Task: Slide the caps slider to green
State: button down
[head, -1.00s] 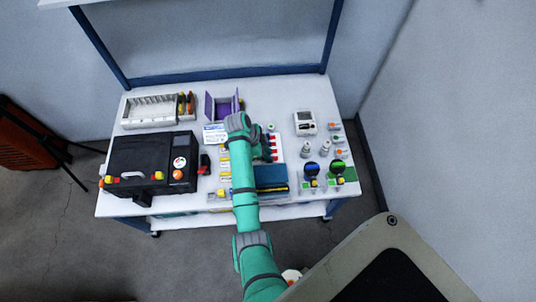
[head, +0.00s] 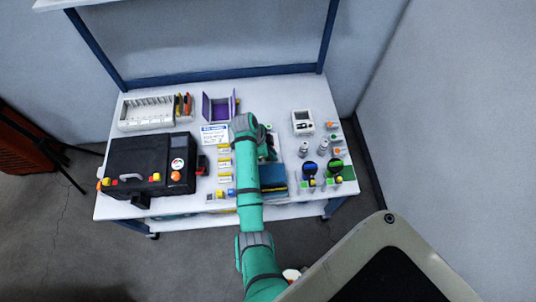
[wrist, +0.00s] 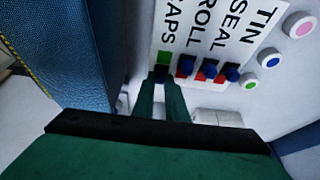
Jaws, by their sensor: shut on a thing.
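The slider board (wrist: 196,25) fills the upper middle of the wrist view, with labels reading CAPS, ROLL, SEAL and TIN. The caps slider has a dark knob (wrist: 160,73) with a green patch (wrist: 164,58) showing on its label side. My gripper (wrist: 161,80) is shut on this knob, and its fingers partly hide the slot. The neighbouring roll slider (wrist: 187,65), seal slider (wrist: 210,69) and tin slider (wrist: 232,72) have blue knobs with red showing beside them. In the head view my arm hides most of the board.
Pink, blue and green round buttons (wrist: 268,60) sit right of the sliders. A blue textured object (wrist: 75,55) stands close on the left. In the head view, a black case (head: 150,165) is left on the table (head: 270,95), and a blue box (head: 273,178) is beside my arm.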

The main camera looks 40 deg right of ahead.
jog(key=shift+s+d, duration=0.1)
jog(key=shift+d, duration=0.15)
jog(key=c, duration=2)
grip_release()
jog(key=shift+c, duration=0.2)
jog(key=shift+a, duration=0.1)
jog(key=v, duration=1)
jog(key=shift+r, duration=0.35)
jog(key=shift+w+a, duration=0.15)
jog(key=shift+w, duration=0.05)
